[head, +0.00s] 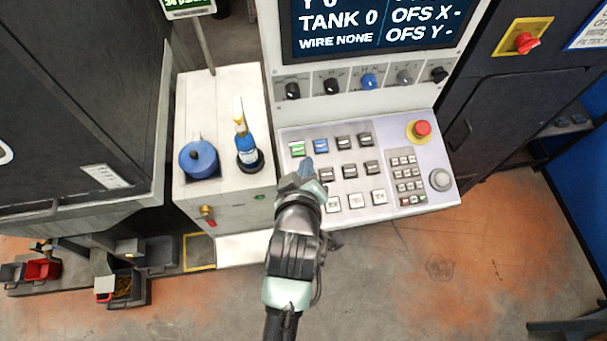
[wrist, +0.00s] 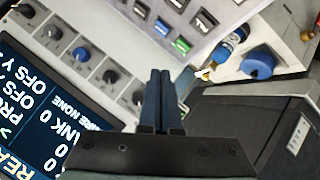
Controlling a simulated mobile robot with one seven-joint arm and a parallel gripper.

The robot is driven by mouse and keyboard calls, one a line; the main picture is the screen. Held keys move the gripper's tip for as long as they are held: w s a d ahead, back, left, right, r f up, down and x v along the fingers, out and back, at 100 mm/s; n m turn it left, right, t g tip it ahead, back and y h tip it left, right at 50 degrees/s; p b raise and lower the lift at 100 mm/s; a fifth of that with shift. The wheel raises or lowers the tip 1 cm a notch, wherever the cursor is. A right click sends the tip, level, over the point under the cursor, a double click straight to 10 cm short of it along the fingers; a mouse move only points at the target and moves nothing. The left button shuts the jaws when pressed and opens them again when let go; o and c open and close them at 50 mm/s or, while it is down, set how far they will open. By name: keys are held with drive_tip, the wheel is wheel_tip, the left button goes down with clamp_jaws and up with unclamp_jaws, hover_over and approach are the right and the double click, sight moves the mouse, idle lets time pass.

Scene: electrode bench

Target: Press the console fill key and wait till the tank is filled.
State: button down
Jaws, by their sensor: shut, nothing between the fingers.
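The console key panel (head: 400,135) carries rows of keys. A green key (head: 297,148) and a blue key (head: 320,146) sit at its upper left; they also show in the wrist view as the green key (wrist: 181,46) and blue key (wrist: 163,28). I cannot read which is the fill key. The screen (head: 372,25) reads TANK 0 and WIRE NONE. My gripper (head: 307,165) is shut and empty, just below the green and blue keys in the head view. In the wrist view its closed fingertips (wrist: 160,72) show in front of the console; contact with a key is not visible.
A row of knobs, one blue (head: 368,82), runs under the screen. A red emergency button (head: 422,129) is at the panel's upper right. Left of the panel, a white cabinet (head: 228,190) holds a blue-capped pot (head: 199,158) and a blue bottle (head: 246,145).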

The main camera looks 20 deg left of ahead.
drive_tip(key=shift+w+a+f+b, duration=0.15)
drive_tip(key=shift+w+f+b, duration=0.1)
drive_tip(key=shift+f+b, duration=1.15)
drive_tip(key=shift+w+a+f+b, duration=0.2)
drive_tip(key=shift+w+f+b, duration=0.1)
drive_tip(key=shift+f+b, duration=1)
drive_tip(key=shift+w+a+f+b, duration=0.15)
drive_tip(key=shift+w+f+b, duration=0.1)
drive_tip(key=shift+f+b, duration=1.15)
drive_tip(key=shift+f, duration=0.25)
drive_tip(key=shift+w+f, duration=0.1)
drive_tip(key=shift+f, duration=0.2)
drive_tip(key=shift+a+f, duration=0.1)
drive_tip(key=shift+f, duration=0.35)
drive_tip(key=shift+r, duration=0.15)
drive_tip(key=shift+r+p, duration=0.6)
drive_tip(key=shift+r, duration=0.05)
drive_tip(key=shift+r, duration=0.15)
drive_tip(key=r+p, duration=0.3)
drive_tip(key=s+r+p, duration=0.1)
drive_tip(key=shift+d+r+p, duration=0.35)
drive_tip(key=shift+d+p, duration=0.05)
